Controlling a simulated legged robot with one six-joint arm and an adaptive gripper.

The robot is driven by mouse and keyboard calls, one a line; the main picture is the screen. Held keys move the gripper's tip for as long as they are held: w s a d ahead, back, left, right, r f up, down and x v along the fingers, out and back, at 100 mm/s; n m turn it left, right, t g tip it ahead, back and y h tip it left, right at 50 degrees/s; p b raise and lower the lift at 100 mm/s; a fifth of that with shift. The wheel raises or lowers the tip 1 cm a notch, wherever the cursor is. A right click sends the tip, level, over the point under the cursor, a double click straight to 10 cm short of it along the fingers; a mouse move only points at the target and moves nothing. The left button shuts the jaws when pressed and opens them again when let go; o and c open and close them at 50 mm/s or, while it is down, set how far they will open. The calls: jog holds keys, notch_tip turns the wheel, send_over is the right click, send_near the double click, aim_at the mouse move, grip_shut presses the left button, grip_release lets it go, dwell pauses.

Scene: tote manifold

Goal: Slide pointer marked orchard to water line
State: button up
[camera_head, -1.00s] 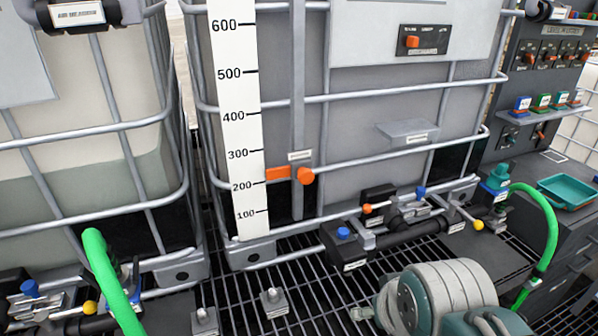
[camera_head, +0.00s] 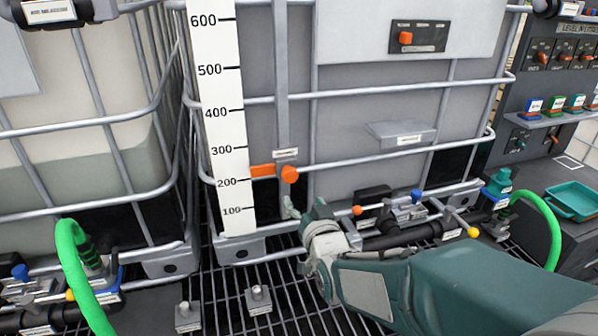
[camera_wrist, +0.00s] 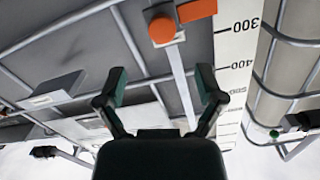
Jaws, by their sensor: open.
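The orange pointer (camera_head: 262,170) with its round knob (camera_head: 289,175) sits on a vertical grey rail (camera_head: 281,110), a little above the 200 mark of the white scale (camera_head: 222,110). A small label (camera_head: 286,153) above the knob is too small to read. My gripper (camera_head: 303,208) is below and slightly right of the knob, apart from it. In the wrist view my gripper (camera_wrist: 160,88) is open and empty; the knob (camera_wrist: 162,29) and pointer (camera_wrist: 196,10) show beyond the fingers. I cannot make out a clear water line on the tank behind the scale.
Cage bars (camera_head: 400,152) cross the tank front, and a small grey shelf (camera_head: 400,134) juts out right of the rail. The left tank (camera_head: 60,180) shows a liquid level.

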aim_at(291, 177)
jog(key=x, duration=1)
jog(key=shift+r, duration=0.2)
jog(key=shift+w, duration=0.5)
jog(key=shift+a, duration=0.1)
jog(key=shift+a, duration=0.15)
jog(key=shift+a, duration=0.1)
jog(key=c, duration=0.5)
grip_shut()
